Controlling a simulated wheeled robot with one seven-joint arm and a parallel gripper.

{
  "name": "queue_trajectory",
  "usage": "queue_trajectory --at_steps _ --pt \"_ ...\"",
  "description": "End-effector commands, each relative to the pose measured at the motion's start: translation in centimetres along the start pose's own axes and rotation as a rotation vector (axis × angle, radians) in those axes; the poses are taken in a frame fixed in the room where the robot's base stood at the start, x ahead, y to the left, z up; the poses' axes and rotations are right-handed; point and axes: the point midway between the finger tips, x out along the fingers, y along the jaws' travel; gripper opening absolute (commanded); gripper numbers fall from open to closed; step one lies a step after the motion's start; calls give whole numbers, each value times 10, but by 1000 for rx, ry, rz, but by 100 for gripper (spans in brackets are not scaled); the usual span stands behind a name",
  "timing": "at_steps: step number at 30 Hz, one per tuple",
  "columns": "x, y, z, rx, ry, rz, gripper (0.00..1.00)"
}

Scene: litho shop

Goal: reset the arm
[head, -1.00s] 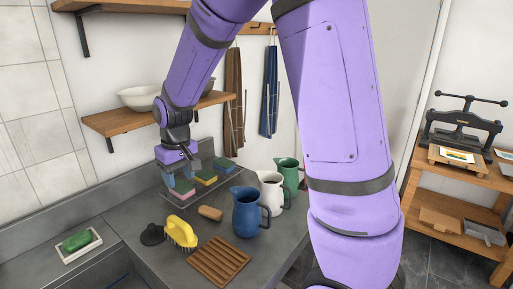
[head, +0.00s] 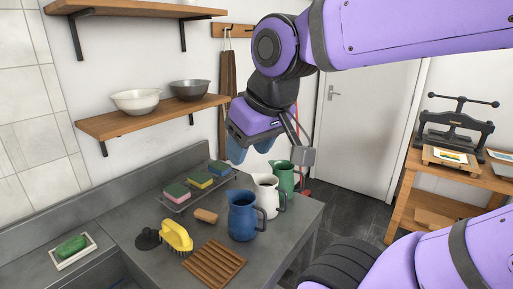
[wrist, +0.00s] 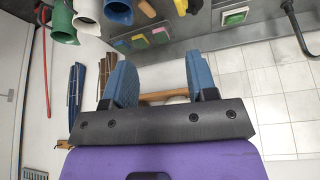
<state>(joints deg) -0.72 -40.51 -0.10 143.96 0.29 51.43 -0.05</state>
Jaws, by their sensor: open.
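My gripper (head: 247,142) is raised above the counter in the head view, up behind the jugs and to the right of the lower shelf. In the wrist view my gripper (wrist: 158,75) shows two blue fingers spread apart with nothing held between them. My arm is folded back toward the upper right of the head view.
Below on the grey counter (head: 130,215) stand a blue jug (head: 243,215), a white jug (head: 266,196) and a green jug (head: 284,177). Sponges lie on a tray (head: 174,206); a yellow brush (head: 176,236) and slatted wooden rack (head: 214,262) sit nearer. A wooden shelf (head: 150,119) holds bowls.

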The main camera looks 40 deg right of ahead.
Motion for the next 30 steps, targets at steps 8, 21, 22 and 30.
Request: queue_trajectory --at_steps 8,21,22,30 --pt "-8 2 15 10 24 8 52" --pt "-7 1 14 10 23 8 52" --pt "-7 1 14 10 23 8 52" --pt "-7 1 14 9 23 7 52"
